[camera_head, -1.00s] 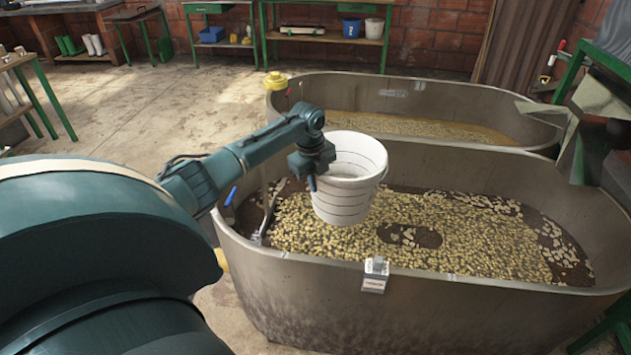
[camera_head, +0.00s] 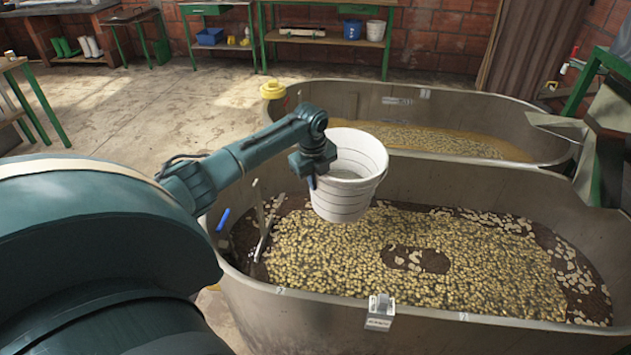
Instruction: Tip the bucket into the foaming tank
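A white bucket (camera_head: 345,196) with dark ring lines hangs over the near tank (camera_head: 320,318), mouth up and slightly tilted. My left gripper (camera_head: 318,168) is at the bucket's left rim and appears to hold it; its fingertips are partly hidden. Something pale shows inside the bucket, but I cannot tell what. The near tank is grey and oval, with pale beans (camera_head: 330,250) spread over a dark bottom. The far tank (camera_head: 440,105) holds yellow-brown liquid with beans or froth; I cannot tell which. My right gripper is out of view.
A small label block (camera_head: 380,311) sits on the near tank's front rim. A yellow object (camera_head: 272,88) is at the far tank's left end. Grey sheet chutes and green frames (camera_head: 598,80) stand at the right. Open concrete floor (camera_head: 190,110) lies at the left; shelves line the brick wall.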

